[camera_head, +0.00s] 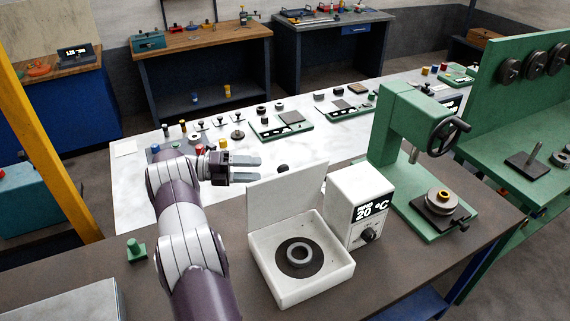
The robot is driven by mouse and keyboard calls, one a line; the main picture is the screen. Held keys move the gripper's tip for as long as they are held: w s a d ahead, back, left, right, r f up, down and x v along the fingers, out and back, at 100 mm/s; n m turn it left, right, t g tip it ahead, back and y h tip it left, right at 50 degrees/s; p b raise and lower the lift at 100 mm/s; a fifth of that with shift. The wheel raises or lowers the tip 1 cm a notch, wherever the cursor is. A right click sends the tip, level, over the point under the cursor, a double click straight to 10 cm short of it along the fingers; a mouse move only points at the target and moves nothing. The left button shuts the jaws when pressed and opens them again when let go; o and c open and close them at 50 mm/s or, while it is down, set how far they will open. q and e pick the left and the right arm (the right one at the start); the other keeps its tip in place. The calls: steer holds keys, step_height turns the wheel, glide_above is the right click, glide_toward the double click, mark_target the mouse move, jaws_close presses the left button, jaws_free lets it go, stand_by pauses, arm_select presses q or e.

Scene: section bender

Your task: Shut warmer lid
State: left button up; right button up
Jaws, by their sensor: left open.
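The warmer (300,281) is a white square box on the brown bench, with a dark disc and a grey ring (299,255) inside. Its white lid (286,195) stands upright along the back edge, so the warmer is open. A white control unit (357,203) with a display reading 20 °C and a dark knob is at the warmer's right. My left gripper (260,167) is open and empty, with its grey fingers pointing right, at the lid's upper left corner. I cannot tell whether a finger touches the lid. My right gripper is not in view.
A green press (399,130) with a handwheel stands right of the control unit. A small green part (136,250) sits on the bench at left. A white table (133,192) behind holds several small parts and green trays. A yellow post (45,150) rises at far left.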

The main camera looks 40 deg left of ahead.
mark_target(284, 169)
arm_select(q)
steer(key=p+x, duration=0.1)
steer(key=x, duration=0.2)
steer(key=r+p+x, duration=0.1)
steer(key=x, duration=0.1)
steer(key=shift+w+p, duration=0.15)
steer(key=shift+p, duration=0.15)
steer(key=shift+w+d+f+p, duration=0.25)
steer(key=shift+w+f+p, duration=0.05)
steer(key=shift+w+p, duration=0.15)
steer(key=shift+w+d+f+p, duration=0.25)
steer(key=shift+w+f+p, duration=0.05)
steer(key=shift+w+p, duration=0.15)
steer(key=shift+w+d+f, duration=0.1)
steer(key=shift+w+d, duration=0.1)
steer(key=shift+d, duration=0.05)
steer(key=shift+w+d, duration=0.1)
steer(key=shift+d, duration=0.2)
steer(key=shift+w+d, duration=0.15)
steer(key=shift+d, duration=0.25)
steer(key=shift+a+f, duration=0.15)
steer(key=shift+a, duration=0.1)
steer(key=c, duration=1.1)
steer(key=shift+d, duration=0.1)
jaws_close()
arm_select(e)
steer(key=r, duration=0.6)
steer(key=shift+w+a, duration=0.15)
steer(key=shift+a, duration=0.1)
